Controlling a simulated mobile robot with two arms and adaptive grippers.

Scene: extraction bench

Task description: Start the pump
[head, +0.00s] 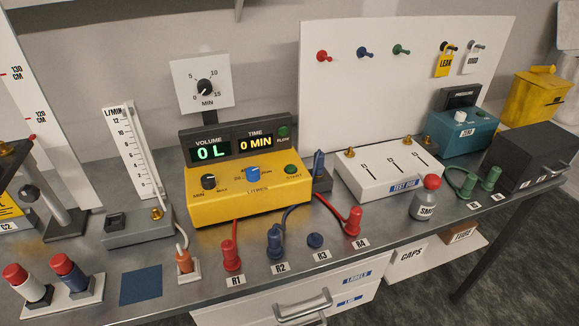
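The yellow pump (247,199) stands mid-bench. Its front panel has a black knob (208,182) marked MIN, a blue knob (253,173) marked LITRES and a green START button (291,169). The dark display panel (238,143) behind it reads VOLUME 0 L and TIME 0 MIN. A green FLOW lamp (283,132) sits at its right end; I cannot tell whether it is lit. A timer dial (204,86) marked MIN stands above. Neither of my grippers shows in the head view.
A flow gauge (134,150) stands left of the pump. Red and blue tube ends, including the R1 red one (231,256), stand along the front edge. A white TEST RUN box (389,171) and a grey SMP bottle (425,199) are to the right. A blue square (141,284) lies flat.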

